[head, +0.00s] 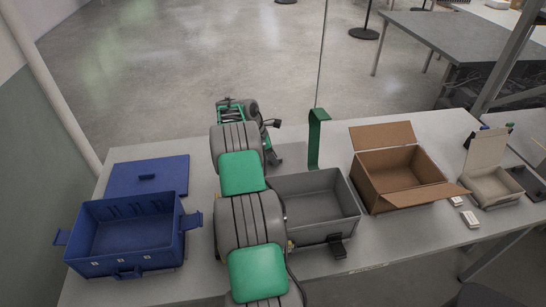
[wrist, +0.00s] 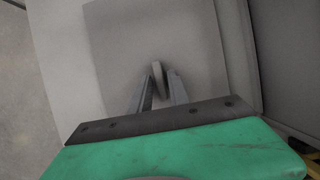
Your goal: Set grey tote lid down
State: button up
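The grey tote lid (wrist: 118,50) is a flat grey panel below my gripper (wrist: 160,78) in the wrist view. It lies over the paler tabletop. Its small upright handle (wrist: 157,72) is between my two fingertips. Whether the fingers press on the handle or stand slightly apart from it is unclear. In the head view, my arm hides much of the lid; part of a grey patch (head: 292,155) shows behind the tote. The open grey tote (head: 325,205) stands on the table to the right of my arm, partly hidden by it.
A blue tote (head: 125,235) stands on the left with a blue lid (head: 130,176) behind it. A green upright post (head: 314,140) rises behind the grey tote. An open cardboard box (head: 395,170) and a smaller open box (head: 490,180) stand to the right on the table (head: 400,240).

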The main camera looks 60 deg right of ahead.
jog(key=shift+o, duration=0.9)
jog(key=shift+r, duration=0.15)
jog(key=w+a+r+m+t+p, duration=0.1)
jog(key=w+a+r, duration=0.5)
jog(key=r, duration=0.4)
jog(key=w+a+r+m+t+p, duration=0.1)
jog(key=w+a+r+p, duration=0.15)
jog(key=a+r, duration=0.7)
jog(key=a+r+m+t, duration=0.2)
jog(key=a+r, duration=0.4)
jog(key=a, duration=0.6)
jog(key=s+a+f+m+t+y, duration=0.1)
jog(key=s+a+m, duration=0.1)
jog(key=s+a, duration=0.5)
jog(key=s+a+f+m+t+y, duration=0.1)
jog(key=s+a, duration=0.6)
jog(key=a, duration=1.1)
jog(key=shift+s+a+f+m+t+y+b, duration=0.2)
jog(key=shift+f+m+t+y+b, duration=0.3)
jog(key=shift+m, duration=0.4)
